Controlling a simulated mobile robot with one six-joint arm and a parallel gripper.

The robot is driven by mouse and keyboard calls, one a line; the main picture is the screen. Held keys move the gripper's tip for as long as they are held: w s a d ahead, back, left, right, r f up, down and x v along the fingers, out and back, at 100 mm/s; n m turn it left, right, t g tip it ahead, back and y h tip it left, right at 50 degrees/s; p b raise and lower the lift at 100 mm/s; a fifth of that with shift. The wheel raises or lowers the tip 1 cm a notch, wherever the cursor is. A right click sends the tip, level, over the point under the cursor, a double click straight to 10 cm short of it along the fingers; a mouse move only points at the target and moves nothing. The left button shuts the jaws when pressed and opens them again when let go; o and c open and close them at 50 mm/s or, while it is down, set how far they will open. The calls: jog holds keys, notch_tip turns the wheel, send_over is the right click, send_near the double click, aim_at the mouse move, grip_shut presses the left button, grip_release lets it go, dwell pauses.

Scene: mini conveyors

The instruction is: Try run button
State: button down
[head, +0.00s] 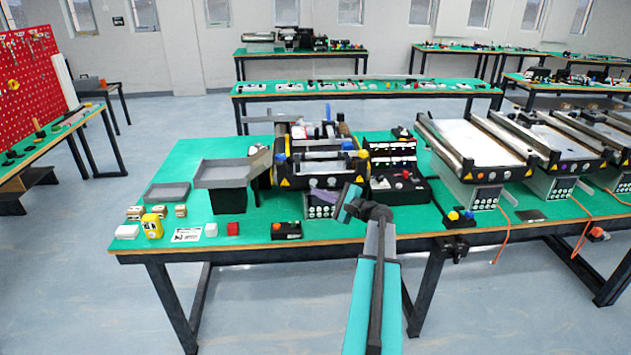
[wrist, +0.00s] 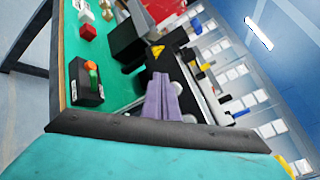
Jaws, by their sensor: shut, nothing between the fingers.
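A black button box (head: 286,230) with a green and an orange button lies near the front edge of the green table. It also shows at the left in the wrist view (wrist: 86,88). A mini conveyor (head: 325,168) with yellow corner parts stands behind it, with a control panel of round pale buttons (head: 319,212) on its front. Which button is the run button cannot be told. My gripper (head: 318,194) has purple fingers, shut and empty, in front of that conveyor, right of the button box. The fingers (wrist: 163,98) partly cover the panel; contact cannot be told.
A grey tray on a black block (head: 226,183) stands left of the conveyor. A red cube (head: 232,229), white blocks and a yellow device (head: 152,226) lie along the front left. A black control case (head: 397,182) and more conveyors (head: 472,142) stand to the right.

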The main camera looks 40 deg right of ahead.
jog(key=shift+w+d, duration=0.9)
jog(key=shift+w, duration=0.15)
jog(key=shift+w+d+b, duration=0.5)
jog(key=shift+w+b, duration=0.15)
jog(key=shift+b, duration=0.05)
dwell(2.6)
dwell(0.3)
jog(key=shift+s+a+b, duration=0.3)
jog(key=shift+s+a, duration=0.2)
jog(key=shift+s, duration=0.15)
jog(key=shift+s+a, duration=0.1)
jog(key=shift+s+a+b, duration=0.6)
jog(key=shift+s+a, duration=0.95)
jog(key=shift+s, duration=0.25)
